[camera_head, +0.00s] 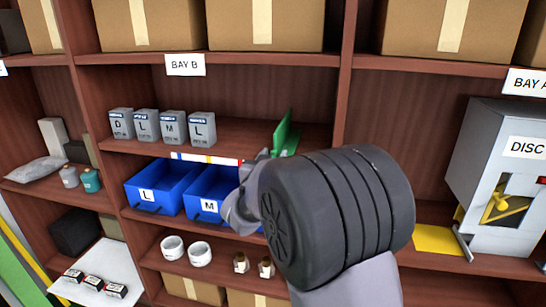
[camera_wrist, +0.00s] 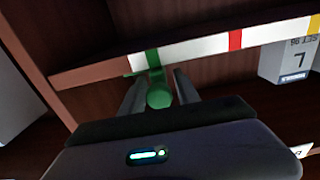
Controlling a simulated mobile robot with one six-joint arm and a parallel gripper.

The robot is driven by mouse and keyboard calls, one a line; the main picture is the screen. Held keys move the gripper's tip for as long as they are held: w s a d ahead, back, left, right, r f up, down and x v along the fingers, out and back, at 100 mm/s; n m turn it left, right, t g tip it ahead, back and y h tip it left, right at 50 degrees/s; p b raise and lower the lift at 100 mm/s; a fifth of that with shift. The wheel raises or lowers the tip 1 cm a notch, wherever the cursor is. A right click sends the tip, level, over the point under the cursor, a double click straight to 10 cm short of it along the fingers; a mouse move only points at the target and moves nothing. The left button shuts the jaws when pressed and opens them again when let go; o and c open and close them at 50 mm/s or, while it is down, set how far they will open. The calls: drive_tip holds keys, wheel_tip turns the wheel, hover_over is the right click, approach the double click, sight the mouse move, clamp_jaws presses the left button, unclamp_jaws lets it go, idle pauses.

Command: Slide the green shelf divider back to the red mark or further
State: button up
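The green shelf divider (camera_head: 287,132) stands upright on the middle shelf of Bay B, near its right end. In the wrist view, which is upside down, its green front tab and round knob (camera_wrist: 160,95) show at the shelf edge. My gripper (camera_wrist: 159,88) has one finger on each side of the knob, with narrow gaps visible, so it looks open. The red mark (camera_wrist: 235,40) is on the white edge strip, apart from the divider; in the head view the red mark (camera_head: 240,162) lies left of the divider. My wrist hides the fingertips in the head view.
Several grey boxes (camera_head: 172,125) stand in a row left on the same shelf. Blue bins (camera_head: 165,187) sit on the shelf below. A wooden upright (camera_head: 343,85) is close on the right. The shelf between the boxes and divider is clear.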

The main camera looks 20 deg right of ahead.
drive_tip(key=shift+o, duration=0.4)
drive_tip(key=p+v, duration=0.2)
drive_tip(key=v, duration=1.5)
drive_tip(key=shift+s, duration=0.2)
drive_tip(key=shift+a+r, duration=0.1)
drive_tip(key=s+a+n+y, duration=0.1)
drive_tip(key=s+a+y, duration=0.2)
drive_tip(key=a+y, duration=0.55)
drive_tip(key=s+f+n+g+y, duration=0.1)
drive_tip(key=s+f+g+y, duration=0.1)
drive_tip(key=s, duration=0.9)
drive_tip(key=s+f+g+y, duration=0.2)
drive_tip(key=s+f+g, duration=0.2)
drive_tip(key=s, duration=0.7)
drive_tip(key=g, duration=0.2)
drive_tip(key=shift+s+f+n+g, duration=0.15)
drive_tip(key=shift+n+g, duration=0.25)
